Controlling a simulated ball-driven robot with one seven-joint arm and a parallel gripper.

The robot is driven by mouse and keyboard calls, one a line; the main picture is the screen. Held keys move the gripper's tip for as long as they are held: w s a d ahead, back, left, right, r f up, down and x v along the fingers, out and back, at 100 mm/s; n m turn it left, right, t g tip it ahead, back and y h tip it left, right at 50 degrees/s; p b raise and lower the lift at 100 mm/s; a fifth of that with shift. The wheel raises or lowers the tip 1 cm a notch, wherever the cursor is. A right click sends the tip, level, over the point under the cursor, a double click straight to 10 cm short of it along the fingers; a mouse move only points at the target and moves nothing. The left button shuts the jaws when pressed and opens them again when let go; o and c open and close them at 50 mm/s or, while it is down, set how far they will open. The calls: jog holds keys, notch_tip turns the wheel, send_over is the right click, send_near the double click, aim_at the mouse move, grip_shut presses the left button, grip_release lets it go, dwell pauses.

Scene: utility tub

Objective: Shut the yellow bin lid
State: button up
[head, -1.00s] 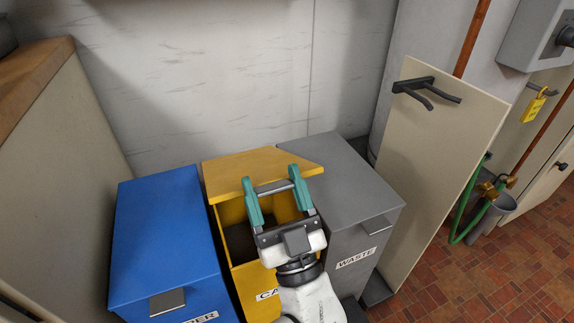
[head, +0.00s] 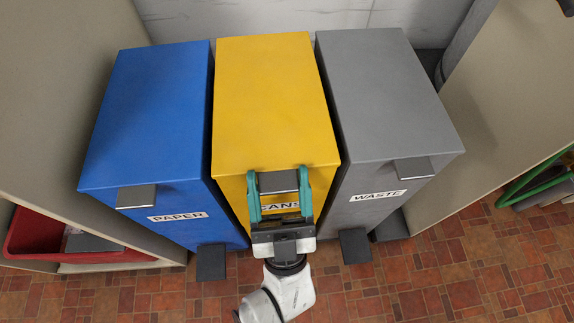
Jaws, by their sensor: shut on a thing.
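The yellow bin (head: 232,200), labelled CANS, stands in the middle of a row in the head view. Its yellow lid (head: 268,95) lies flat over the bin top, and no opening shows along its front edge. My gripper (head: 278,176) is at the front edge of the lid, its teal fingers on either side of the lid's grey handle tab (head: 280,183) and shut on it. My gripper partly hides the CANS label and the bin's front.
A blue PAPER bin (head: 150,110) stands close on the left and a grey WASTE bin (head: 385,95) close on the right. Dark pedals (head: 355,246) stick out low in front. A red tub (head: 50,238) sits at the left. The tiled floor (head: 440,285) in front is clear.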

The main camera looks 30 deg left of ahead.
jog(key=shift+w+f, duration=0.15)
jog(key=shift+f, duration=0.3)
jog(key=o, duration=1.5)
jog(key=shift+c, duration=0.2)
jog(key=shift+f, duration=0.1)
jog(key=p+v, duration=0.1)
jog(key=v, duration=0.9)
jog(key=shift+s+d, duration=0.15)
jog(key=shift+s, duration=0.2)
